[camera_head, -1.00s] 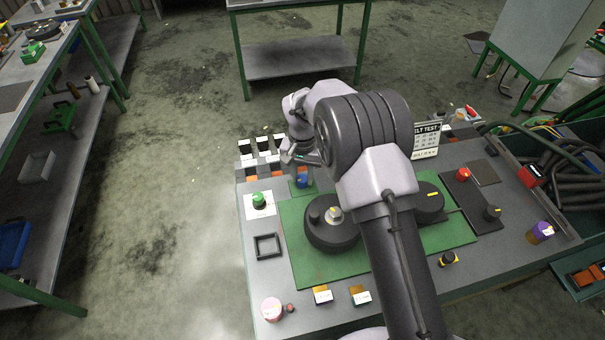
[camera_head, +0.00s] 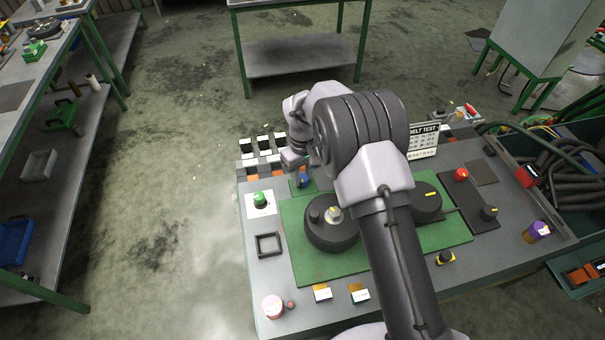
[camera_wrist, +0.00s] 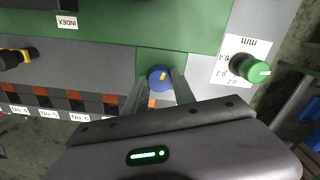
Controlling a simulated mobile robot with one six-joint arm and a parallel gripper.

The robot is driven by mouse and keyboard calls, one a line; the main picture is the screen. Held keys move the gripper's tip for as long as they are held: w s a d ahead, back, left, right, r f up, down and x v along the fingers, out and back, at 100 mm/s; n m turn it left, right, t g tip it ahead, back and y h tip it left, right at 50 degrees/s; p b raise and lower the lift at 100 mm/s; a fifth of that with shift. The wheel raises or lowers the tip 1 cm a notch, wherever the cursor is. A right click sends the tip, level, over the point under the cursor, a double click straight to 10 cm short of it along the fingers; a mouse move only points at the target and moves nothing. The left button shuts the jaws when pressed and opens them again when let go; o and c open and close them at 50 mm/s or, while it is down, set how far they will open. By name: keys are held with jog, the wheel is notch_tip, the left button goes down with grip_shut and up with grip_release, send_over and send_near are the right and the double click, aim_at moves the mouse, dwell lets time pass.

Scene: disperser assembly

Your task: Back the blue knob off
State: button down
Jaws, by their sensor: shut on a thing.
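The blue knob (camera_wrist: 159,77) has a yellow mark on its top and sits at a green patch on the bench. In the wrist view my gripper (camera_wrist: 158,88) has its two fingers on either side of the knob, shut on it. In the head view the blue knob (camera_head: 304,181) shows just below my gripper (camera_head: 298,170), at the bench's far left part. The arm hides part of the fingers there.
A green knob (camera_wrist: 250,68) stands on a white scale card to one side. A row of numbered slots (camera_wrist: 60,100) lies close by. On the green mat, black round discs (camera_head: 331,236) stand near my arm. A black square frame (camera_head: 268,245) lies on the bench.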

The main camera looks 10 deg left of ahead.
aim_at(303, 178)
jog(key=shift+r+n, duration=0.1)
jog(key=shift+n, duration=0.5)
jog(key=c, duration=1)
grip_release()
jog(key=shift+c, duration=0.2)
notch_tip(303, 178, up, 17)
jog(key=p, duration=0.3)
jog(key=shift+r, duration=0.2)
